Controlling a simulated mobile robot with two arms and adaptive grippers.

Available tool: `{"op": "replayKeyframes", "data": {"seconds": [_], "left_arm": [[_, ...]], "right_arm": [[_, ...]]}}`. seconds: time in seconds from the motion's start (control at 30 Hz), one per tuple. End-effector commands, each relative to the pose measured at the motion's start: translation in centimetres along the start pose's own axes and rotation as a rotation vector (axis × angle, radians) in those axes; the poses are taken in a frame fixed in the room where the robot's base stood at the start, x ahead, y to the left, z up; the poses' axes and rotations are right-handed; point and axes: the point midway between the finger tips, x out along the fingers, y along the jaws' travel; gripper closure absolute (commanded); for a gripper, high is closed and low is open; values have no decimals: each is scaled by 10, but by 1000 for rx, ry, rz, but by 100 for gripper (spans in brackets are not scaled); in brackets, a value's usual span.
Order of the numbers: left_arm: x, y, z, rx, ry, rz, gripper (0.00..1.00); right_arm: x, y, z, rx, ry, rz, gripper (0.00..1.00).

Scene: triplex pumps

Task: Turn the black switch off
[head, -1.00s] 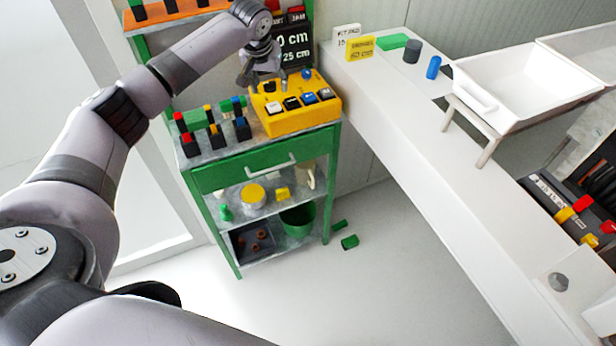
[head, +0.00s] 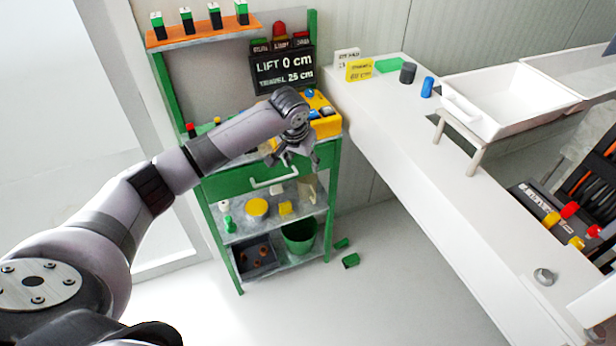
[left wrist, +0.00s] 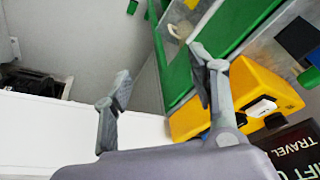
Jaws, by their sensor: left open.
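The yellow switch box (head: 326,126) stands on top of the green shelf unit, partly hidden behind my left arm. It also shows in the left wrist view (left wrist: 262,82), with a white switch (left wrist: 262,106) and a dark part (left wrist: 274,121) beside it. I cannot tell whether that dark part is the black switch; in the head view my arm covers much of the switch row. My left gripper (head: 292,160) is open and empty in front of the box, near the shelf's top edge. Its spread fingers show in the left wrist view (left wrist: 160,64). My right gripper is not in view.
The green shelf unit (head: 330,165) has a drawer with a pale handle (head: 274,176). A black sign (head: 284,70) stands behind the box. A white counter (head: 400,150) with a white basin (head: 515,95) is to the right. Small green pieces (head: 350,261) lie on the floor.

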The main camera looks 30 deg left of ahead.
Motion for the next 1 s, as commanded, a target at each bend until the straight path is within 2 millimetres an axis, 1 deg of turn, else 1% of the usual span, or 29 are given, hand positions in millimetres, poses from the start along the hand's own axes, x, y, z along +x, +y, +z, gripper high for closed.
{"op": "replayKeyframes", "data": {"seconds": [0.1,0.3,0.87,0.97,1.0], "left_arm": [[6,12,10,30,-4,12,47],[11,23,20,58,-6,21,47],[12,25,21,62,-6,23,47],[22,26,25,58,-7,29,47],[34,28,30,54,-7,36,47]], "right_arm": [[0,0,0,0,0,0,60],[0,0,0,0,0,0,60],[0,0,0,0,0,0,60],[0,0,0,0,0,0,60],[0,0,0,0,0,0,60]]}}
